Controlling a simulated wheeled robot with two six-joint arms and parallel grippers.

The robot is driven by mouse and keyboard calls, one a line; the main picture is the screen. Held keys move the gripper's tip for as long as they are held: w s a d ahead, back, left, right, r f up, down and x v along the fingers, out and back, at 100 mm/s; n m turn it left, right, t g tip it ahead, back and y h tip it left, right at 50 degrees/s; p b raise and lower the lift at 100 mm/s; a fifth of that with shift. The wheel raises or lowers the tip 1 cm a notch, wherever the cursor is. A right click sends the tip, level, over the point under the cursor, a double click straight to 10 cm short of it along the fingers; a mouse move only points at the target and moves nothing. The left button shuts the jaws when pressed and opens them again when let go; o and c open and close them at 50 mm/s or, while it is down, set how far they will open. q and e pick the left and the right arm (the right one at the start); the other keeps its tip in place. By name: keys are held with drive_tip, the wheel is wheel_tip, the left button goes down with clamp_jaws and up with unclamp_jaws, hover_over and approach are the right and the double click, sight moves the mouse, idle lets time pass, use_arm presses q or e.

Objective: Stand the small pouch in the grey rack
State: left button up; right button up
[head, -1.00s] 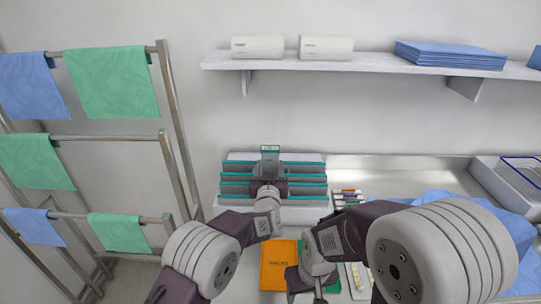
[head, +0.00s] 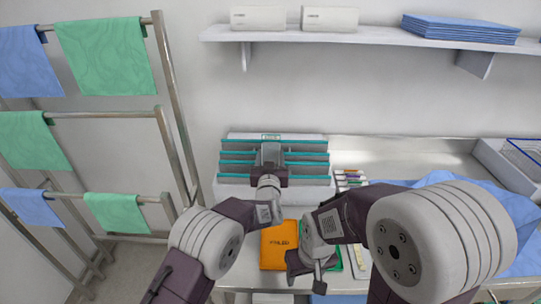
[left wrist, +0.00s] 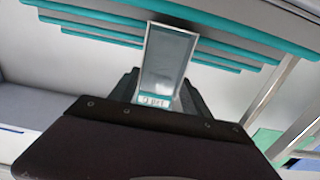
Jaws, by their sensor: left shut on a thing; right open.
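The small pouch (left wrist: 168,58) is a grey, pale-edged packet with a white label strip near my jaws. In the head view only its top end (head: 271,137) shows, beyond my left gripper (head: 270,155). My left gripper is shut on it, over the rack. The grey rack (head: 228,190) has several teal-edged dividers and stands against the back wall. In the left wrist view the pouch's far end overlaps a teal edge of the rack (left wrist: 105,17). I cannot tell whether it is inside a slot. My right gripper (head: 310,272) is open, low over the front counter.
An orange packet (head: 280,244) lies in front of the rack, beside my right gripper. Small coloured items (head: 350,178) stand right of the rack. Blue cloth (head: 510,215) covers the right. A towel stand (head: 165,90) is left, and a shelf (head: 370,38) runs above.

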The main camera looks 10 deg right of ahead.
use_arm(q)
wheel_tip(320, 180, down, 3)
drive_tip(key=shift+w+f+b, duration=0.15)
drive_tip(key=shift+f+b, duration=0.05)
drive_tip(key=shift+b, duration=0.85)
drive_tip(key=shift+f+b, duration=0.35)
drive_tip(key=shift+f, duration=0.05)
drive_tip(key=o, duration=1.5)
